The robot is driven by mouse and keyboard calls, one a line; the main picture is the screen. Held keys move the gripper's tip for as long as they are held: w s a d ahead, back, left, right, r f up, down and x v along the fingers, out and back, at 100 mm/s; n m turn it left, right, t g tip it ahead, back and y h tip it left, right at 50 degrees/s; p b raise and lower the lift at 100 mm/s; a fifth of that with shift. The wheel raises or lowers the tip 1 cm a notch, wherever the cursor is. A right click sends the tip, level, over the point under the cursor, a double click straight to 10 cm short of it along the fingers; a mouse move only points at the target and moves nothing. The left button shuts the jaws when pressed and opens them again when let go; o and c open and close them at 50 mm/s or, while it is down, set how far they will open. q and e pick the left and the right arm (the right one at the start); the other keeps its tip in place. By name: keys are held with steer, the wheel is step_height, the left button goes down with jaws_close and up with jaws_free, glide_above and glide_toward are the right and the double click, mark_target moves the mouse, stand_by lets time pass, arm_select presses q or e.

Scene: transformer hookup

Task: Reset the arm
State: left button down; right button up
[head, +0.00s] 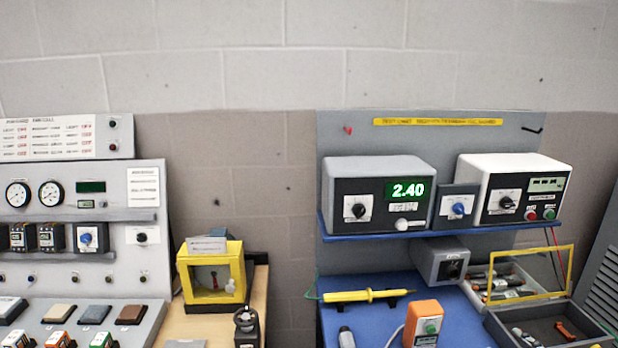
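Neither of my grippers shows in the head view, and no part of either arm can be made out. The task names no object to handle. A grey meter (379,190) on the shelf above reads 2.40 in green digits.
A control panel (150,262) with gauges and switches stands at the left. A yellow frame box (210,275) sits on a wooden table (205,325). A white instrument (512,188) stands on the right shelf. Open trays (500,325) hold small parts at right.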

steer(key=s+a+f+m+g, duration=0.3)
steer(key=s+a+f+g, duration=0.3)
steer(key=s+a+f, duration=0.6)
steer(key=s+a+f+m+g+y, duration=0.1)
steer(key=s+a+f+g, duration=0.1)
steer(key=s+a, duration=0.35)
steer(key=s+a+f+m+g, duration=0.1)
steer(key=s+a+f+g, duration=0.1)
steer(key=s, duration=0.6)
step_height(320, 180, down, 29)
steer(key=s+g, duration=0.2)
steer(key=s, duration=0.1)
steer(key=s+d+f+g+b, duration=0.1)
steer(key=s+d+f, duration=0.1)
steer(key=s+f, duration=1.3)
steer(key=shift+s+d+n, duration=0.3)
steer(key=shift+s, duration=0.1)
